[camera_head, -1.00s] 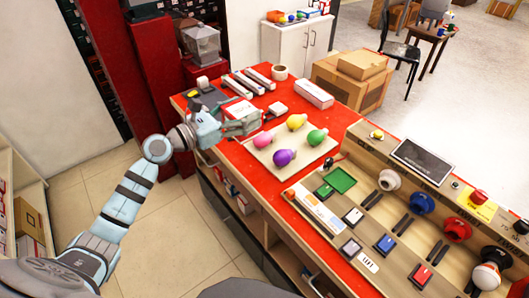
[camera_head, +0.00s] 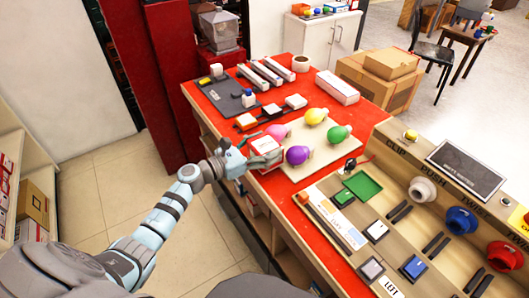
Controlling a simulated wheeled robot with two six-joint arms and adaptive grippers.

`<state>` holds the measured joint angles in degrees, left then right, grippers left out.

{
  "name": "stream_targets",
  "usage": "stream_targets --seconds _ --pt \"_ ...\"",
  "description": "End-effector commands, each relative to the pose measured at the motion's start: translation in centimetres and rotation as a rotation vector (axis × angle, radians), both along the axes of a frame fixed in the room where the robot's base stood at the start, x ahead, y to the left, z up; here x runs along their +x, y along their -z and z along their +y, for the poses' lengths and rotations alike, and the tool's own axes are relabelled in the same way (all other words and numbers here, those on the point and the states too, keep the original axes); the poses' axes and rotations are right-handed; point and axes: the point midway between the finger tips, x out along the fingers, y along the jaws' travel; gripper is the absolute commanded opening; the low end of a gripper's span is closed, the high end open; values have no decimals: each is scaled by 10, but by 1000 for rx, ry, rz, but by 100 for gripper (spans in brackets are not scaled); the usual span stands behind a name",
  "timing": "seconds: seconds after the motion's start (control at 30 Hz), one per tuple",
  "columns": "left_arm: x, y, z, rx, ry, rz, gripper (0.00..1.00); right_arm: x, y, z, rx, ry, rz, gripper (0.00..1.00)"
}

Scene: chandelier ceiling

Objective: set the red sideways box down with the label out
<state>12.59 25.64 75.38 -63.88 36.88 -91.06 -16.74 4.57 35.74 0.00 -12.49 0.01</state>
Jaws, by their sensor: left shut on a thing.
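My left gripper (camera_head: 268,153) reaches in from the left and is shut on a small white-and-red box (camera_head: 265,143). The box is at the left edge of the red counter (camera_head: 208,112), beside the pink bulb. My fingers cover part of it, and I cannot tell which way its label faces or whether it touches the counter. My right gripper is not in view.
Pink, yellow, purple (camera_head: 298,155) and green bulbs lie on a beige board (camera_head: 318,158) just right of the gripper. A black mat (camera_head: 228,100) and small blocks lie behind. A switch panel (camera_head: 400,215) fills the right. A shelf (camera_head: 38,175) with boxes stands far left.

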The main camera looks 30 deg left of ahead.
Motion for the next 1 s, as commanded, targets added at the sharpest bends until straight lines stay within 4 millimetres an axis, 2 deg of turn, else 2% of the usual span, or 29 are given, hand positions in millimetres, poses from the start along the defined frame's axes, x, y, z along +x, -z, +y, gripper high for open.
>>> stream_targets --seconds 0.03,0.13,0.33,0.37,0.47,0.87,1.0 --pt "-1 5 1 2 -2 5 35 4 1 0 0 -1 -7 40" --pt "-1 4 1 4 -2 6 35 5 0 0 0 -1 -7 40" --pt "-1 7 1 4 -2 6 35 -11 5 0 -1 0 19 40" --pt "-1 7 1 4 -2 6 73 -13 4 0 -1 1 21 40" --pt "-1 6 1 4 -2 6 89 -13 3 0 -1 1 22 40" --pt "-1 2 1 3 -2 5 90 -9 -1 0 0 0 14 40" --pt "-16 5 10 8 -4 7 90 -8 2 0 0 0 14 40"
